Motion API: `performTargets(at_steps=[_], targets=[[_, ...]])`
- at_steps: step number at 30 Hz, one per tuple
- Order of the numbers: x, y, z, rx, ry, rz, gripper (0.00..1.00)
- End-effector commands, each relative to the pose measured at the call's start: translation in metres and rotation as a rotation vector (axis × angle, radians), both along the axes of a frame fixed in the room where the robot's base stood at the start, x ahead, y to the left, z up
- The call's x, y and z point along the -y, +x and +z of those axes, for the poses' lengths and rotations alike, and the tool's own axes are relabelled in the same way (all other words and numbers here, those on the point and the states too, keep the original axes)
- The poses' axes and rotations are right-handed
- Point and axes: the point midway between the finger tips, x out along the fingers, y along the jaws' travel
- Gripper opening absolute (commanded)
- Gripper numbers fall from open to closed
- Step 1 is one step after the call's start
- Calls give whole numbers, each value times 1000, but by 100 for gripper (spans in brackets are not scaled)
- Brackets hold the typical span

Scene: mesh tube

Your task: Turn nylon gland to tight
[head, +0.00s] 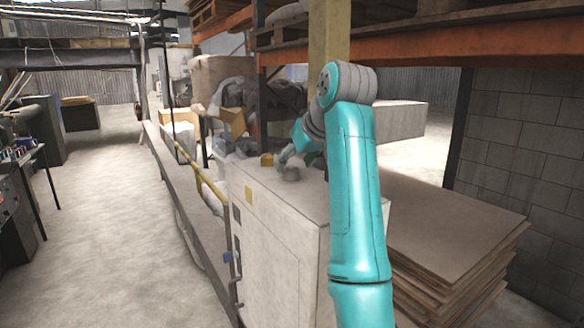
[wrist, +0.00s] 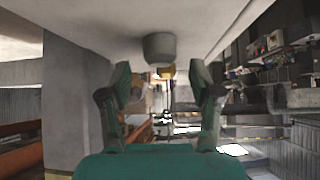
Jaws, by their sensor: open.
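The nylon gland (wrist: 159,47) is a short grey cylinder on the pale surface at the top of the wrist view, which shows the room upside down. In the head view the gland (head: 291,174) is a small grey round piece on the cabinet top. My gripper (wrist: 160,76) is open and empty. Its two dark green fingers stand on either side of the gland's line, with the gland beyond the tips and apart from them. In the head view my gripper (head: 284,158) is small and partly hidden near the gland.
The pale cabinet (head: 275,235) carries the gland. A yellow railing (head: 212,185) runs along the left. Stacked boards (head: 450,230) lie at right. An orange shelf beam (head: 420,45) crosses above.

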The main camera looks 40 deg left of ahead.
Motion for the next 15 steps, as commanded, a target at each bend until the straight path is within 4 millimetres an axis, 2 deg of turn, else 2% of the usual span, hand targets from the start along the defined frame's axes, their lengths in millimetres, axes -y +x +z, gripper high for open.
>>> performTargets(at_steps=[6,15], targets=[[-15,8,-18,0,-1,-1,63],[-20,11,-22,2,0,-1,63]])
